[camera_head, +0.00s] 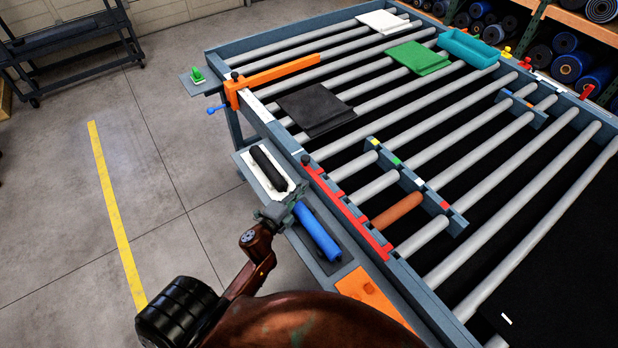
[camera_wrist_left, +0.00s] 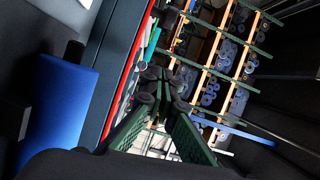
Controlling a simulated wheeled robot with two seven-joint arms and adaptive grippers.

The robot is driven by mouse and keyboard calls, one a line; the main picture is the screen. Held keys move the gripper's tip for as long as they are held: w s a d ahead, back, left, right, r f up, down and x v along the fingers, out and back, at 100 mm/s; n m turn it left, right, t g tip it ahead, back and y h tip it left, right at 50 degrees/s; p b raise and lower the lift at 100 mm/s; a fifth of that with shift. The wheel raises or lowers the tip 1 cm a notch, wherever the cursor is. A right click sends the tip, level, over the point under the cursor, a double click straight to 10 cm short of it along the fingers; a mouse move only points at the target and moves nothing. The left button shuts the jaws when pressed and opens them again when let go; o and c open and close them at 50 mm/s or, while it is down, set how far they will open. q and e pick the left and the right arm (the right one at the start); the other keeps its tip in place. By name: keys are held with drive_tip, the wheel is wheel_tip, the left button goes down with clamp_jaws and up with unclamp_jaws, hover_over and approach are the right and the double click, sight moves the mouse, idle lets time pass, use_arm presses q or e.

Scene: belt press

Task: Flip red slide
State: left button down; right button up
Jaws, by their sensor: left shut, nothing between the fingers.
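The red slide (camera_head: 345,212) is a long red strip along the near edge rail of the roller table, with a black knob (camera_head: 305,159) at its far end. In the left wrist view a red strip (camera_wrist_left: 130,75) runs along a dark rail, left of the fingers. My left gripper (camera_head: 297,192) is beside the table edge, left of the red slide, between a black roller and a blue roller. Its fingers are together and empty; they also show in the left wrist view (camera_wrist_left: 162,92). They look apart from the slide. My right gripper is out of view.
The black roller (camera_head: 268,170) lies on a white pad, and the blue roller (camera_head: 318,231) lies on a side shelf. An orange bar (camera_head: 280,74) with a blue handle crosses the table's far left. A brown roller (camera_head: 398,210) sits among grey ones. Open floor lies left.

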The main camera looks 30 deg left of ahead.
use_arm(q)
drive_tip(key=shift+s+d, duration=0.15)
drive_tip(key=shift+s, duration=0.8)
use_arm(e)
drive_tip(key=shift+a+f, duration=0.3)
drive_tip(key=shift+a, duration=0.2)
